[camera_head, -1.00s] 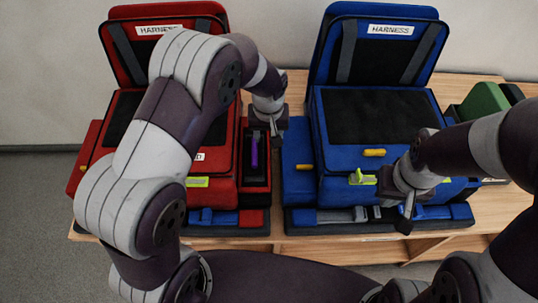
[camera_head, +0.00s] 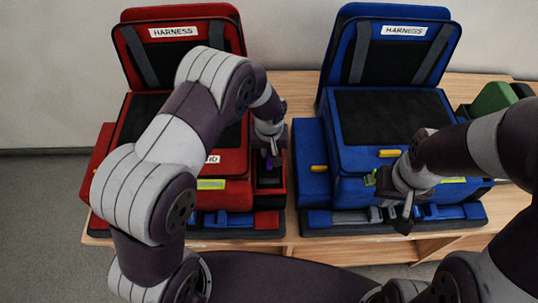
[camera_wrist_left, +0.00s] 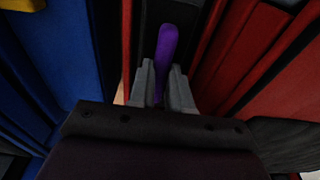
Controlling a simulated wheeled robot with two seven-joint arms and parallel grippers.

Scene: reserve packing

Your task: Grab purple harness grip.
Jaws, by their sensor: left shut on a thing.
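The purple harness grip (camera_wrist_left: 168,45) is a slim rounded bar, standing between my left fingers in the left wrist view. My left gripper (camera_wrist_left: 163,88) is shut on it, one grey finger on each side. In the head view only a small part of the grip (camera_head: 268,162) shows below my left gripper (camera_head: 271,148), in the dark slot at the right side of the red harness unit (camera_head: 232,166). My right gripper (camera_head: 407,210) is in front of the blue harness unit (camera_head: 314,208), beside a green part (camera_head: 370,178). Its jaw opening is unclear.
Both units stand on a wooden table (camera_head: 300,245), with a narrow gap between them. Their tall backs carry HARNESS labels. A dark green object (camera_head: 493,97) stands at the far right. My left arm covers part of the red unit.

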